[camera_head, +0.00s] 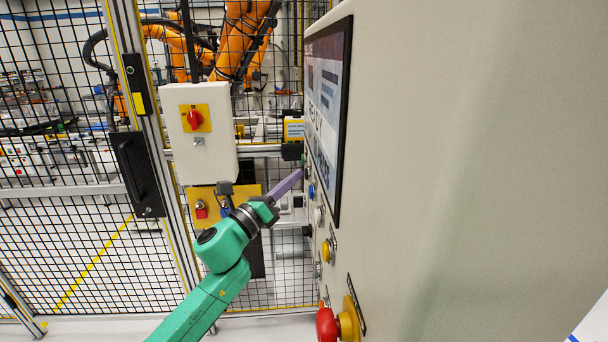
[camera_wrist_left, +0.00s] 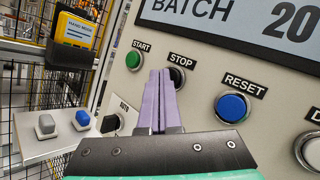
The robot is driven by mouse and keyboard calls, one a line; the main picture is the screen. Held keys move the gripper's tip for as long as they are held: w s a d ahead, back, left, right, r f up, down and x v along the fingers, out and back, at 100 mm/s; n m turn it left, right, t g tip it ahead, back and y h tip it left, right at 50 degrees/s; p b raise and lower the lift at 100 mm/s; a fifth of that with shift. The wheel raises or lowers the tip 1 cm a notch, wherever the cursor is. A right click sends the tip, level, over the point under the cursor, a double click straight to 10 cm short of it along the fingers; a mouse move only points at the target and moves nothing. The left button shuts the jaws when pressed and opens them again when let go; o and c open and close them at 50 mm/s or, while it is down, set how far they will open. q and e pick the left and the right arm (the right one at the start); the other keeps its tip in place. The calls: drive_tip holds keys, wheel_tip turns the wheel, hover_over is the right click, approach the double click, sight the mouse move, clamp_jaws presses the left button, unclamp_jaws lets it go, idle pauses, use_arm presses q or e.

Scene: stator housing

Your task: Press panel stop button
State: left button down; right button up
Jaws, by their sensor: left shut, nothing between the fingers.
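The control panel (camera_head: 450,150) is a tall beige cabinet on the right in the head view. In the left wrist view, the black stop button (camera_wrist_left: 179,78) sits under the STOP label (camera_wrist_left: 181,59), between the green start button (camera_wrist_left: 134,60) and the blue reset button (camera_wrist_left: 232,107). My left gripper (camera_head: 299,172) has purple fingers, shut with nothing between them, and points at the panel's button column. In the left wrist view its fingertips (camera_wrist_left: 160,72) overlap the left edge of the stop button. I cannot tell whether they touch it. My right gripper is not in view.
A display (camera_head: 328,110) is set into the panel above the buttons. A red emergency knob (camera_head: 327,324) sticks out lower on the panel. A wire-mesh fence and a box with a red switch (camera_head: 195,119) stand to the left. An orange robot (camera_head: 238,42) is behind the fence.

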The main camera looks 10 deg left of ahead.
use_arm(q)
drive_tip(key=shift+d, duration=0.2)
idle(0.3)
drive_tip(key=shift+s+a, duration=0.2)
drive_tip(key=shift+a, duration=0.75)
drive_tip(key=a, duration=0.2)
drive_tip(key=s+a+b, duration=0.1)
drive_tip(key=a+b, duration=0.1)
drive_tip(key=a, duration=0.1)
drive_tip(key=shift+s+a, duration=0.25)
drive_tip(key=shift+a, duration=0.1)
